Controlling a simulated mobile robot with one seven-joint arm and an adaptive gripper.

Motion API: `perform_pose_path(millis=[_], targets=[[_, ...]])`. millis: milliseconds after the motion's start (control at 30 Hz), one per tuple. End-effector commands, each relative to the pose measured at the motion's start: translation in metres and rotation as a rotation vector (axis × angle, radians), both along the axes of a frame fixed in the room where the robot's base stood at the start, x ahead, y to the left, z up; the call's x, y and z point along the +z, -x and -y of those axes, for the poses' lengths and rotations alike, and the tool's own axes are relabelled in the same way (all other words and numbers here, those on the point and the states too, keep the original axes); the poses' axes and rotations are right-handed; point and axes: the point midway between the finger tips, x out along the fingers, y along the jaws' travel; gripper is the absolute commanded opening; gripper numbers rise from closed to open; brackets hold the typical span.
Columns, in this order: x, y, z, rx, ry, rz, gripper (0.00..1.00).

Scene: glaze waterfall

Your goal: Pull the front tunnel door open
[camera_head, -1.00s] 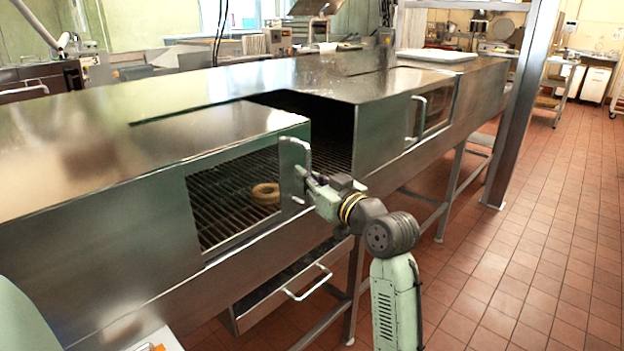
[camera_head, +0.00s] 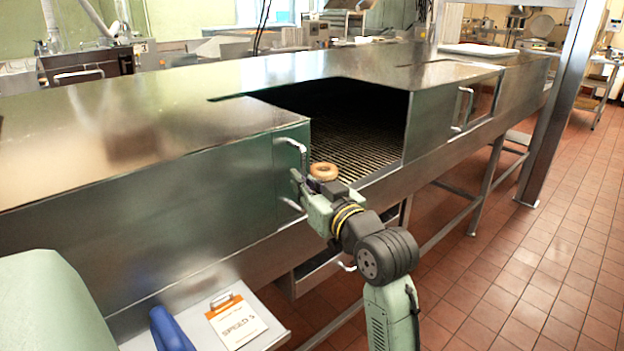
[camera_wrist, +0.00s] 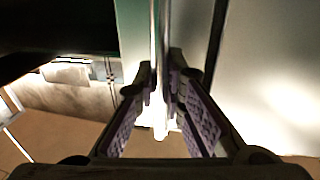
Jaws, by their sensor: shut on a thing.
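The front tunnel door (camera_head: 288,185) is a dark metal panel on the long oven's near side. Its bar handle (camera_head: 303,150) stands on its right edge. My gripper (camera_head: 295,183) is shut on this handle, around its lower part. In the wrist view, the fingers (camera_wrist: 160,85) close on both sides of the upright bar (camera_wrist: 158,35). To the door's right is a wide dark opening. A slatted conveyor (camera_head: 365,145) and a brown ring-shaped item (camera_head: 323,172) show through it. My arm hides the opening's lower left corner.
A second door with a handle (camera_head: 463,108) is farther right along the oven. A shelf below left holds a blue item (camera_head: 170,330) and a card (camera_head: 236,320). A metal post (camera_head: 562,110) stands at right. The tiled floor (camera_head: 510,270) is clear.

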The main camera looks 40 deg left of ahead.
Motion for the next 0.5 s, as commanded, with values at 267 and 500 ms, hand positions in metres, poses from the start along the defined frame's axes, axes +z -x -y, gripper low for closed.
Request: perform_pose_path(millis=[267,500], targets=[[-0.0004,0.0022,-0.0003,0.001,0.001,-0.001,0.00],[-0.0003,0.0017,-0.0002,0.000,0.000,-0.001,0.18]])
